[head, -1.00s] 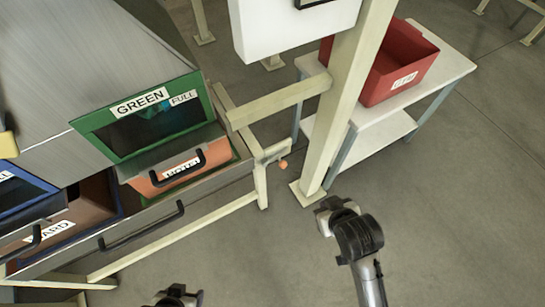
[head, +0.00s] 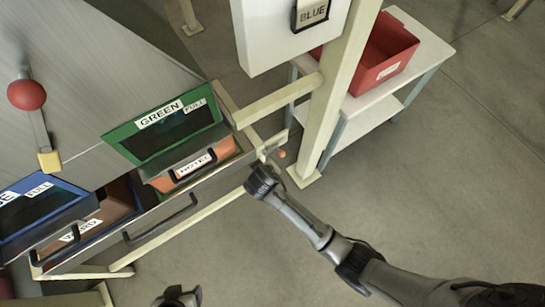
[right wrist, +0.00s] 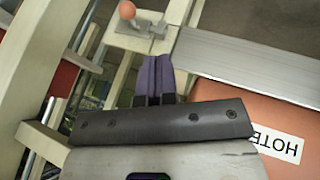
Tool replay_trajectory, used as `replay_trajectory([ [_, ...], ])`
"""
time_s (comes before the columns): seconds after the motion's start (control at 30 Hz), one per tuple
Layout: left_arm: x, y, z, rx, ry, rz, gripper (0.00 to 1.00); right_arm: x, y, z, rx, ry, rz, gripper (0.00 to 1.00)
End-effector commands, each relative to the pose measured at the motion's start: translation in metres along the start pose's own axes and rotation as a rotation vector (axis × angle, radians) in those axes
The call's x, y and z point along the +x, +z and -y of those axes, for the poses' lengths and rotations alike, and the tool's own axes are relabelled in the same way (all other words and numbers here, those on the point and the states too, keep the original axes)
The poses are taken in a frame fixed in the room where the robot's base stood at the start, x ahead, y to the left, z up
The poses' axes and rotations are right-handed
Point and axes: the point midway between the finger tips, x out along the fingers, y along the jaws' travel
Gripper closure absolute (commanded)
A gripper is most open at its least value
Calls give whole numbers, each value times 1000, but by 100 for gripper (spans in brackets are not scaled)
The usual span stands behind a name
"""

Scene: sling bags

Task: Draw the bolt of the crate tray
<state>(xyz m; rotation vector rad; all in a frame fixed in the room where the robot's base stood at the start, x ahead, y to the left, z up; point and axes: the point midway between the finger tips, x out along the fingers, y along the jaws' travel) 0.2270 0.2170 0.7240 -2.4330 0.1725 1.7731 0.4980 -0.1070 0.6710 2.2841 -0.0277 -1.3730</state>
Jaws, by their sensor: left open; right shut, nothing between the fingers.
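The crate tray (head: 167,205) is a long drawer-like tray with a dark handle (head: 160,220), under the green and blue chutes. Its bolt is at the right end, a grey metal piece (right wrist: 147,27) with an orange round knob (right wrist: 127,10); the knob also shows in the head view (head: 282,154). My right gripper (right wrist: 158,62) is shut and empty, its fingertips just short of the bolt plate, with the knob beyond them to the upper left. In the head view my right wrist hides its fingers. My left gripper (head: 180,296) is open at the bottom edge, away from the tray.
An orange crate labelled HOTEL (head: 210,163) and a brown crate (head: 100,215) sit in the tray. A cream post (head: 335,110) stands just right of the bolt. Behind it a white table (head: 425,50) holds a red bin (head: 385,60). The floor at right is clear.

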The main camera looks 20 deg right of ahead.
Motion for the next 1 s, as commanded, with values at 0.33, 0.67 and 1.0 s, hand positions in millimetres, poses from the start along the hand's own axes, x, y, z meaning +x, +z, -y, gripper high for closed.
replay_trajectory([
  [0.33,0,-1,0,0,0,-3,31,0,0,0,10,-2,1,100],
  [0.67,18,5,-1,0,0,-4,31,35,2,1,9,0,2,100],
  [1.0,50,15,-2,-1,0,-3,31,99,2,2,10,-1,2,100],
])
